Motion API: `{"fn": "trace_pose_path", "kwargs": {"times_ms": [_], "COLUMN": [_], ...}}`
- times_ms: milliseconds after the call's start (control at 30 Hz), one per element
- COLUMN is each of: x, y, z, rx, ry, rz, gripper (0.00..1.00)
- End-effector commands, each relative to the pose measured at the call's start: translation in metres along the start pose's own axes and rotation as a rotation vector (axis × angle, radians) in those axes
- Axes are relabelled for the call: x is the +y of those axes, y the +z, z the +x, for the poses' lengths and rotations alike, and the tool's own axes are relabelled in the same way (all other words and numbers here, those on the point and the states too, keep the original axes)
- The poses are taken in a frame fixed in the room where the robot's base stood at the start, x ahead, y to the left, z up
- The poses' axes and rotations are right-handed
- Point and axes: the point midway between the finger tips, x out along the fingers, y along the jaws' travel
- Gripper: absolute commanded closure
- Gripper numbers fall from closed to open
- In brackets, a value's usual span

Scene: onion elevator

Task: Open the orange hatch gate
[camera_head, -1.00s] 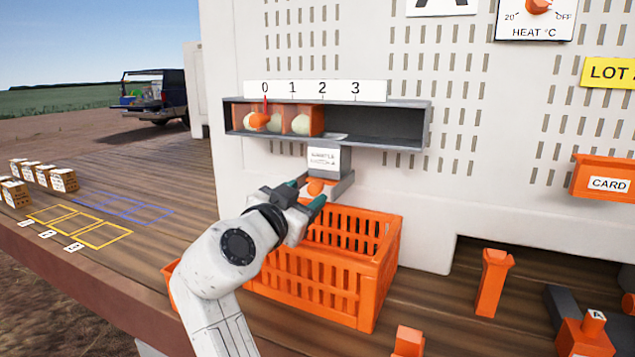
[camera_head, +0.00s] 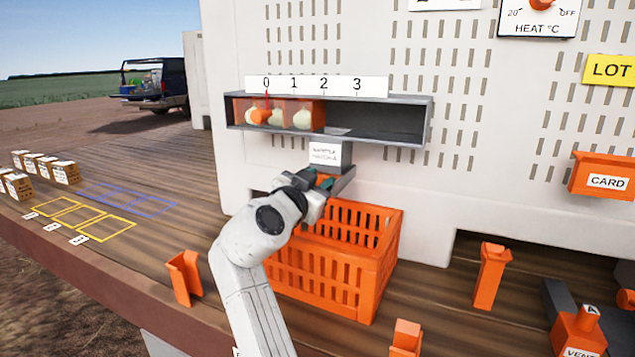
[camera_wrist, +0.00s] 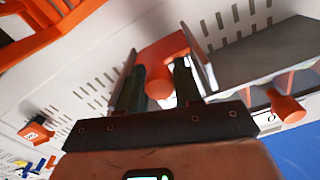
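The orange hatch gate shows in the wrist view as an orange block with a round knob (camera_wrist: 160,82), below the grey chute. My gripper (camera_wrist: 161,85) has one dark finger on each side of this knob, close against it. The fingers look closed in on the knob, though a small bright gap shows low by the right finger. In the head view my gripper (camera_head: 318,184) is at the grey chute under the white hatch label (camera_head: 325,153), and it hides the gate there.
An orange crate (camera_head: 378,275) stands on the wooden deck below the chute. Above is a grey shelf (camera_head: 375,125) with pale onions behind orange panels at its left. An orange post (camera_head: 490,275) stands to the right, and an orange bin (camera_head: 183,277) to the left.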

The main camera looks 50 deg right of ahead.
Motion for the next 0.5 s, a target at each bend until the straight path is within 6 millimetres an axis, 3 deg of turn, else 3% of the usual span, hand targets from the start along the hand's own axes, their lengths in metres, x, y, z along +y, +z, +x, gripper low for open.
{"fn": "trace_pose_path", "kwargs": {"times_ms": [333, 500], "x": [-0.0001, -0.0002], "y": [-0.0004, -0.0005], "z": [-0.0002, -0.0003], "rx": [0.001, 0.001], "ry": [0.0, 0.0], "rz": [0.0, 0.0], "gripper": [1.0, 1.0]}}
